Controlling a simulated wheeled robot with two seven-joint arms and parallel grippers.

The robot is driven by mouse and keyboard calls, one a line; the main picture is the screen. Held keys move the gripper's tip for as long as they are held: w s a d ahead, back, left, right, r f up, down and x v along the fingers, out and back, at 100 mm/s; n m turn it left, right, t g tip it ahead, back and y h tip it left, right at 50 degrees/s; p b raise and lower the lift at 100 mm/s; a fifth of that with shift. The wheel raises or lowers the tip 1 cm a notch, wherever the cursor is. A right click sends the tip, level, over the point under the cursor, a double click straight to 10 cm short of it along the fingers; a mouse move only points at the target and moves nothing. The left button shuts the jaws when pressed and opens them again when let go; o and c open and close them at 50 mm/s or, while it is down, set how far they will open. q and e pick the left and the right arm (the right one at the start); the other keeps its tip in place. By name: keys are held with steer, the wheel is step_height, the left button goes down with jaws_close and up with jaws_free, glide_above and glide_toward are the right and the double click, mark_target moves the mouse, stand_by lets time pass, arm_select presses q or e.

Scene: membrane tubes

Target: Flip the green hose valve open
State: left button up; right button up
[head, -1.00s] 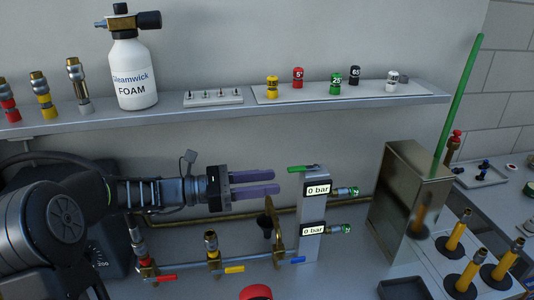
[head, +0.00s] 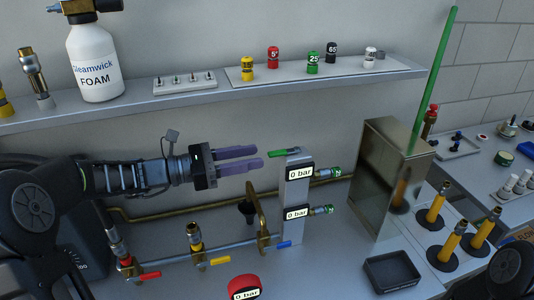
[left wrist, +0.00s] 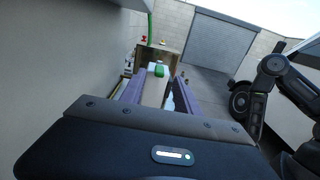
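The green valve lever (head: 285,153) sits on top of the grey gauge post (head: 296,200), pointing left. In the left wrist view the green lever (left wrist: 158,70) shows ahead, between the fingers. My left gripper (head: 258,158) is open, with its two purple fingers pointing right and their tips just short of the lever. The gripper also shows in the left wrist view (left wrist: 154,82). Nothing is seen between the fingers in the head view. The post carries two displays reading 0 bar. Part of my right arm (head: 512,268) shows at the lower right, but its gripper is out of view.
A shelf (head: 215,100) with a foam bottle (head: 95,65) and coloured nozzles runs above. Red, yellow and blue levers line the pipe (head: 170,256) below. A metal box (head: 375,185) stands right of the post, with a black tray (head: 391,271) in front.

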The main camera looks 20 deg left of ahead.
mark_target(268, 154)
arm_select(q)
steer(key=shift+x, duration=2.3)
steer(key=shift+c, duration=0.2)
jaws_close()
